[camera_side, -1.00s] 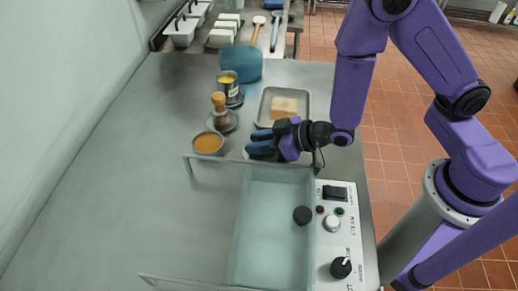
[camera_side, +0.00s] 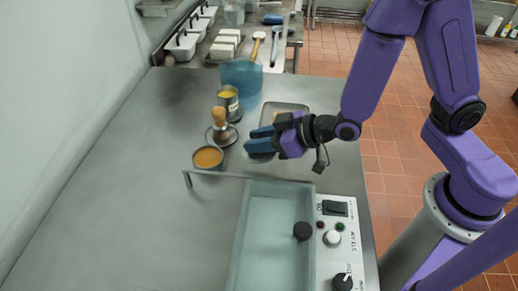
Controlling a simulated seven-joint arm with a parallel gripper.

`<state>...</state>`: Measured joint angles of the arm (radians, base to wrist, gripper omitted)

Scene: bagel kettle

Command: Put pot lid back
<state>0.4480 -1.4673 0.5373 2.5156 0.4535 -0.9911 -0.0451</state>
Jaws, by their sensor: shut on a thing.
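My gripper (camera_side: 259,140) is above the steel counter, beyond the far edge of the kettle basin. Its two blue fingers point left, in front of the metal tray. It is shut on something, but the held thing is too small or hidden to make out. I cannot identify a pot lid with certainty. A translucent blue pot-like vessel (camera_side: 241,76) stands farther back on the counter. The rectangular kettle basin (camera_side: 270,235) is in the foreground with pale blue-green water or a clear surface. A round black piece (camera_side: 303,231) shows at its right side.
The tray (camera_side: 297,106) is partly behind my gripper. A control panel (camera_side: 335,235) borders the basin. The left counter is clear.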

